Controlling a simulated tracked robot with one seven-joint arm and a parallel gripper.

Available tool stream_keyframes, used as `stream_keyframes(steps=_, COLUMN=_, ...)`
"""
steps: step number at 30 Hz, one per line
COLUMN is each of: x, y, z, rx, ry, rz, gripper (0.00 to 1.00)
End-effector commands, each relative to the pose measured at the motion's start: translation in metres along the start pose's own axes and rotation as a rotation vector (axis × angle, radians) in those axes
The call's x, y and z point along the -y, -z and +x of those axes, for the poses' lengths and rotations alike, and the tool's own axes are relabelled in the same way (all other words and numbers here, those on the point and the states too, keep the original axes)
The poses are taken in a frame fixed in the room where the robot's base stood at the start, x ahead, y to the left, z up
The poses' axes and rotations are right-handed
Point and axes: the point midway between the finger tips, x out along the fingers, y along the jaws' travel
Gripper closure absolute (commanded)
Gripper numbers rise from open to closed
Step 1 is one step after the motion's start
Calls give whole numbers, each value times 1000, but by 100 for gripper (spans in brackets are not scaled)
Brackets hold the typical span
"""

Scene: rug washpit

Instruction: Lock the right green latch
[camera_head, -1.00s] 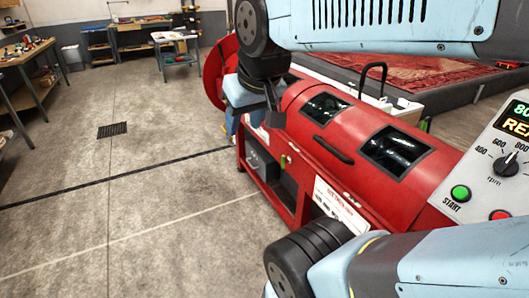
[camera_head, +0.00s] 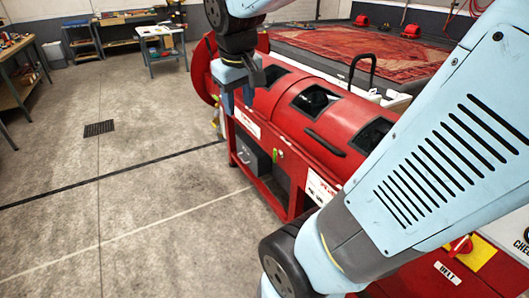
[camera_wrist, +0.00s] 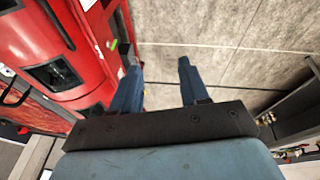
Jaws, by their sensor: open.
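The red drum machine (camera_head: 290,115) has a lid with dark windows and a black handle. A small green latch (camera_head: 275,156) shows on its front side, below the lid, right of my gripper. Another yellow-green piece (camera_head: 217,121) shows at the machine's left end, partly behind my gripper. My gripper (camera_head: 237,108) is open and empty, pointing down in front of the machine's left part. In the wrist view its two fingers (camera_wrist: 158,63) are spread with floor between them. A green piece (camera_wrist: 114,44) shows there on the red machine, left of the left fingertip; which latch it is I cannot tell.
My arm covers the machine's right part and much of its control panel. A yellow box with a red switch (camera_head: 461,246) shows at lower right. A red rug (camera_head: 365,50) lies behind the machine.

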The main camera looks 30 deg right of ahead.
Motion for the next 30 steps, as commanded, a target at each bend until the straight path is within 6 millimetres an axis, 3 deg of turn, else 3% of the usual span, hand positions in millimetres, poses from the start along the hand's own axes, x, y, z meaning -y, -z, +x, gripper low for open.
stream_keyframes(steps=14, x=-49, y=77, z=88, rx=282, ry=-144, rz=-194, gripper=55)
stream_keyframes(steps=30, x=-97, y=139, z=217, rx=605, ry=-325, rz=-454, gripper=55)
